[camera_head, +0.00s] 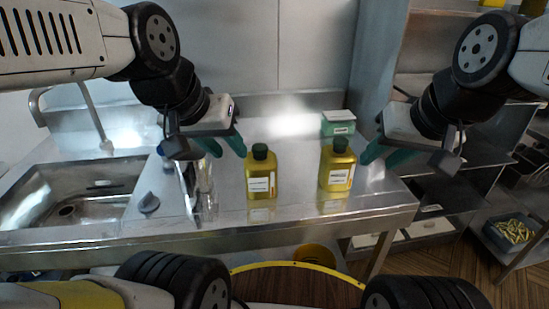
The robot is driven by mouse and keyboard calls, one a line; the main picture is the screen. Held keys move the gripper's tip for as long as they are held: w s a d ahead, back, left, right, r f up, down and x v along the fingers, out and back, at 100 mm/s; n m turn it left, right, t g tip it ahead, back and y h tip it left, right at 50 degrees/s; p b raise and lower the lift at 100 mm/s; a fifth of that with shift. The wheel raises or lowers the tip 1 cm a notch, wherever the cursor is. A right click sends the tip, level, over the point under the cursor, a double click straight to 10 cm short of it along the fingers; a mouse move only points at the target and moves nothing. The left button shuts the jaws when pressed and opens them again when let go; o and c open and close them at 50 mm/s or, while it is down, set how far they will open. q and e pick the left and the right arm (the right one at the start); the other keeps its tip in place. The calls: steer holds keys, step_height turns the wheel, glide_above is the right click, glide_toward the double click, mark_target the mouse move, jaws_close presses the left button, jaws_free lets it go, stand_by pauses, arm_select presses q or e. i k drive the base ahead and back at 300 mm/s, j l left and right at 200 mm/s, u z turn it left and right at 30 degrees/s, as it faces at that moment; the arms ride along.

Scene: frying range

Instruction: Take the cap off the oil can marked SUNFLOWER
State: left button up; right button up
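Two yellow oil cans with dark green caps stand upright on the steel counter. The left can (261,178) has its cap (260,151) on, and the right can (338,170) has its cap (339,145) on. Both have white labels whose print is too small to read, so I cannot tell which is marked SUNFLOWER. My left gripper (230,154), with teal fingers, is open and empty just left of the left can's cap. My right gripper (378,162) is open and empty just right of the right can.
A green and white box (338,123) stands behind the right can. A sink (75,195) with a faucet (97,120) is at the left. Clear glassware (205,190) stands left of the left can. The counter (300,205) is bare between the cans.

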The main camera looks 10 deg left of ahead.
mark_target(260, 170)
steer(key=u, duration=0.9)
steer(key=k+l+u, duration=0.25)
steer(key=l, duration=0.15)
steer(key=k+l+u, duration=0.1)
steer(key=l+u, duration=0.2)
steer(key=k+l+u, duration=0.25)
steer(key=k+l, duration=0.1)
steer(key=l, duration=0.15)
steer(key=k+l, duration=0.15)
steer(key=i+l, duration=0.35)
steer(key=l, duration=0.2)
